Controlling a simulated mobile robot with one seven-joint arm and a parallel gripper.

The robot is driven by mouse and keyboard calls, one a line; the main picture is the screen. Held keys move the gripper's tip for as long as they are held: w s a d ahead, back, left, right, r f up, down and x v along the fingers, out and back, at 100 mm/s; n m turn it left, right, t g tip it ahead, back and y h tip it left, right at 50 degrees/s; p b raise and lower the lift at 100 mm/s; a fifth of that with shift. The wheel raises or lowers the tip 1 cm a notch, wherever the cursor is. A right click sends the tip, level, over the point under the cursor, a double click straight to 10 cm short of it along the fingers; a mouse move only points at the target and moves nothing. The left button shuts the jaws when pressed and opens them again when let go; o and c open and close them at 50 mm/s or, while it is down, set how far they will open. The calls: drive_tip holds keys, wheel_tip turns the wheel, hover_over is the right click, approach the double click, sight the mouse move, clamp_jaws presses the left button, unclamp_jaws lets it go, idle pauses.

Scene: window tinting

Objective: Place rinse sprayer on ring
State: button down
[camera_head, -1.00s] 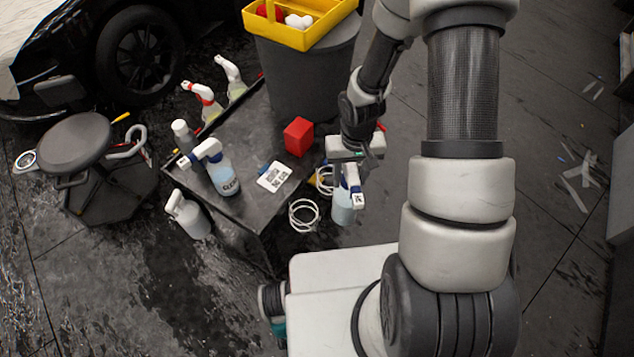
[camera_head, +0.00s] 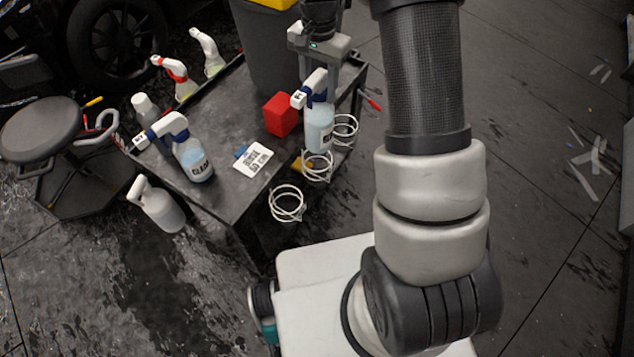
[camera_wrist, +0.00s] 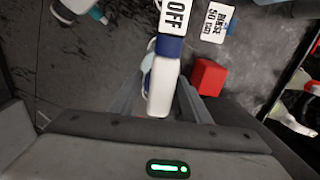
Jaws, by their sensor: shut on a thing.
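My gripper (camera_head: 318,62) is shut on the rinse sprayer (camera_head: 319,124), a clear bottle of pale blue liquid with a white and blue trigger head. The sprayer hangs about upright at the cart's right side, in front of the rings. In the wrist view the sprayer's white head (camera_wrist: 161,86) is between the fingers, with a label reading "OFF". White wire rings stick out from the cart's side: a front ring (camera_head: 287,204), a middle ring (camera_head: 316,172) and a rear ring (camera_head: 346,131). The held bottle covers the area between the middle and rear rings. All three look empty.
A dark cart (camera_head: 225,190) carries a CLEAN spray bottle (camera_head: 192,158), a red block (camera_head: 281,114) and a printed label card (camera_head: 253,160). More sprayers line its left side, including a white bottle (camera_head: 160,209). A stool (camera_head: 42,128) stands left and a grey bin (camera_head: 268,52) behind.

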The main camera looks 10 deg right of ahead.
sight(317, 133)
drive_tip(key=shift+w+a, duration=0.1)
drive_tip(key=shift+w, duration=0.15)
wheel_tip(317, 133, down, 18)
drive_tip(key=b, duration=0.2)
drive_tip(key=shift+r+b, duration=0.25)
drive_tip(key=shift+b, duration=0.15)
drive_tip(key=c, duration=0.9)
unclamp_jaws()
drive_tip(key=shift+c, duration=0.2)
